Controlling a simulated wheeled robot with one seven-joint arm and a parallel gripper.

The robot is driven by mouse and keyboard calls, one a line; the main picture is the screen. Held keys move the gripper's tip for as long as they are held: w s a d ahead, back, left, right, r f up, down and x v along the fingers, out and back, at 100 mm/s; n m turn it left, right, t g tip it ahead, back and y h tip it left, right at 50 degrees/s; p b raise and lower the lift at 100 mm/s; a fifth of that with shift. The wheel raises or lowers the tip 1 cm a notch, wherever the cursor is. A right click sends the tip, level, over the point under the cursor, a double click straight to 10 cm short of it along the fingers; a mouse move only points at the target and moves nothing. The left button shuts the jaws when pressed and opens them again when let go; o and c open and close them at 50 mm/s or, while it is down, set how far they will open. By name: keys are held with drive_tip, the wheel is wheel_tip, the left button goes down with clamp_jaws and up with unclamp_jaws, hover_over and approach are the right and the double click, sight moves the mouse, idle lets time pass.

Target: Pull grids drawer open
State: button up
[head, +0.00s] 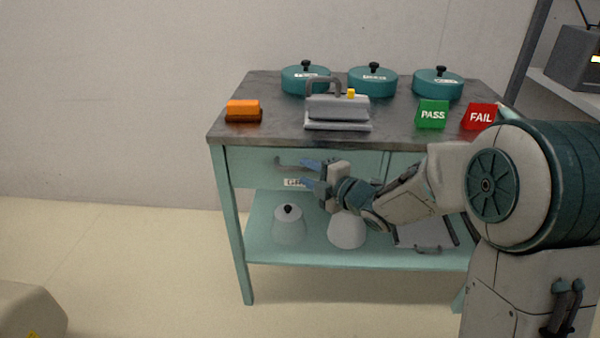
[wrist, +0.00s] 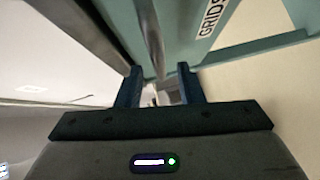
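The grids drawer (head: 250,168) is the left teal drawer under the grey top of the cart, and its front looks flush with the frame. Its grey bar handle (head: 287,162) shows at its left end; the rest is behind my fingers. The drawer's label reads GRIDS in the wrist view (wrist: 210,18). My gripper (head: 306,173) is in front of the drawer at handle height. Its two fingers stand apart in the wrist view (wrist: 160,86), with a narrow grey piece between or beyond them. I cannot tell whether they touch the handle.
On the cart top (head: 265,92) stand several teal lidded pots (head: 373,82), a grey press-like device (head: 337,108), an orange block (head: 243,109), a green PASS block (head: 433,114) and a red FAIL block (head: 480,117). The lower shelf (head: 262,240) holds covered vessels.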

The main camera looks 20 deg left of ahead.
sight(303, 170)
drive_tip(key=shift+x, duration=1.7)
